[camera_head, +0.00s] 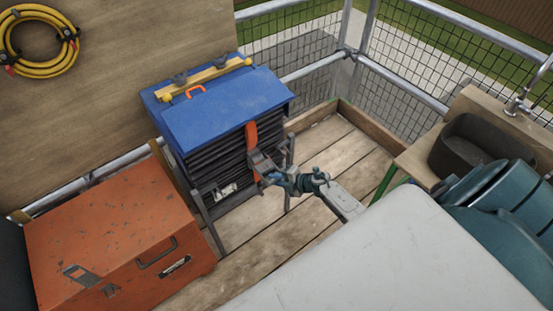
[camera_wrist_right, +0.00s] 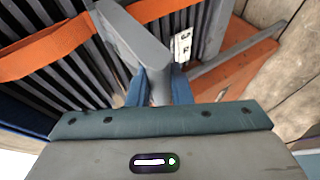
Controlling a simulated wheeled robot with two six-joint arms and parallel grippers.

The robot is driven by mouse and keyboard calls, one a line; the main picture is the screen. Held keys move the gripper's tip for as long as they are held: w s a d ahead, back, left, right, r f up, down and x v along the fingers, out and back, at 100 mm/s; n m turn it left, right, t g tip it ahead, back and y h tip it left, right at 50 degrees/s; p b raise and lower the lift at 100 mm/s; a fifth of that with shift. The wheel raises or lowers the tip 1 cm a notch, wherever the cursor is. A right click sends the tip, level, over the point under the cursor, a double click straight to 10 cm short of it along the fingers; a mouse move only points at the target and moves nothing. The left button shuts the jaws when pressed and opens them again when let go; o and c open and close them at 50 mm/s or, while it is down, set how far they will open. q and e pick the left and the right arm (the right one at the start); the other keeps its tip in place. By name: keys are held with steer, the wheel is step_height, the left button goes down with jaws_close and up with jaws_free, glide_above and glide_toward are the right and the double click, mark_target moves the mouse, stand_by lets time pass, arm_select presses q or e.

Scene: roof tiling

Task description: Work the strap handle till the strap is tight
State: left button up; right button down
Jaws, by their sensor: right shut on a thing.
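An orange strap (camera_head: 251,134) runs down the front of a stack of dark tiles (camera_head: 230,150) under a blue cover (camera_head: 225,108). The grey strap handle (camera_head: 262,163) sits on the strap at the front of the stack. My right gripper (camera_head: 272,178) is shut on the handle. In the right wrist view the grey handle (camera_wrist_right: 130,38) stands between the blue fingers, and the strap (camera_wrist_right: 48,50) crosses the dark tile edges behind it. How taut the strap is cannot be told. My left gripper is not in view.
An orange metal chest (camera_head: 110,240) stands at the left front. A yellow level (camera_head: 205,78) and an orange-handled tool lie on the blue cover. Mesh railing (camera_head: 420,75) bounds the back. A bench with a dark basin (camera_head: 480,145) is at the right. Bare planks (camera_head: 335,145) lie between.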

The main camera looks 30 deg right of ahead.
steer(key=shift+w+r, duration=0.2)
steer(key=shift+r, duration=0.05)
steer(key=c, duration=1.5)
jaws_free()
steer(key=shift+o, duration=0.9)
steer(key=shift+f, duration=0.2)
steer(key=v, duration=1)
steer(key=shift+s+r+b, duration=0.2)
steer(key=shift+s+b, duration=0.1)
steer(key=shift+s, duration=0.05)
steer(key=shift+d, duration=0.15)
